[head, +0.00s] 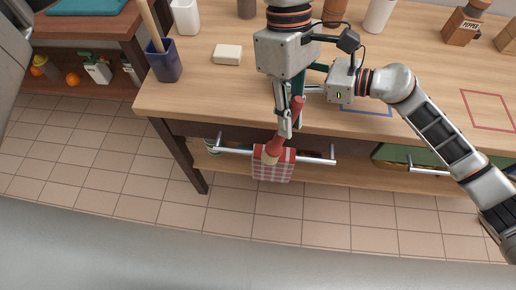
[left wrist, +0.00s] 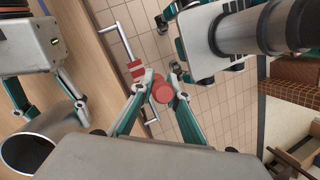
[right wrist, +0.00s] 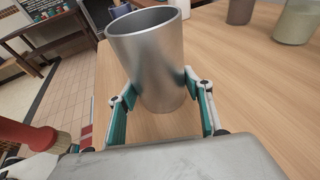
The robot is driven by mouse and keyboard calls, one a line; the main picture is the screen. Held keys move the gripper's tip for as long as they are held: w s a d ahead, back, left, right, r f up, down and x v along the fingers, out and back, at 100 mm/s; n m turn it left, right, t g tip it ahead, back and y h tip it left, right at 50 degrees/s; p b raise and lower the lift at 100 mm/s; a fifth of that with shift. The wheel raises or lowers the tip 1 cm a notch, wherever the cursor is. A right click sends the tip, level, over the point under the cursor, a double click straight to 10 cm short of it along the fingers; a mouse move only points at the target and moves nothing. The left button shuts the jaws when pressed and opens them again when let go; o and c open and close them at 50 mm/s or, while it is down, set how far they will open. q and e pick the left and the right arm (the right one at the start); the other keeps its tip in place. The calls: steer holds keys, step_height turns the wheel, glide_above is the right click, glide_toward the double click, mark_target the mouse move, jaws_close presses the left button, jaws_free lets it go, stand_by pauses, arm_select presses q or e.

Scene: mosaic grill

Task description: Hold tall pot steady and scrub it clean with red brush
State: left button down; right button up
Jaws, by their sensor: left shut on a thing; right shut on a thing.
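The red brush (head: 297,108) is held by my left gripper (head: 284,126) in front of the table's front edge, tilted with its pale bristles low. The brush also shows end-on between the left fingers in the left wrist view (left wrist: 168,92) and at the left edge of the right wrist view (right wrist: 35,134). The tall pot (right wrist: 150,55), a grey metal cylinder, stands upright between the fingers of my right gripper (right wrist: 160,95), which is shut on it. The pot's open rim shows in the left wrist view (left wrist: 35,150). My left wrist hides the pot in the head view. Brush and pot are apart.
A red checked towel (head: 273,170) hangs on the drawer handle (head: 318,160) below the brush. A soap bar (head: 228,54), a blue holder (head: 164,64) and several cups stand on the table. A blue outline (head: 367,113) and a red outline (head: 493,128) mark the tabletop.

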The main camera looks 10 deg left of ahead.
arm_select(q)
steer(key=w+a+r+n+t+h, duration=0.1)
steer(key=w+r+n+t, duration=0.5)
steer(key=w+r+n, duration=0.7)
steer(key=shift+w+a+r+n+h, duration=0.3)
steer(key=shift+w+r+h, duration=0.3)
steer(key=shift+w+r, duration=2.65)
steer(key=shift+w+f, duration=0.15)
step_height(320, 180, down, 14)
steer(key=shift+f, duration=0.2)
steer(key=shift+f, duration=0.5)
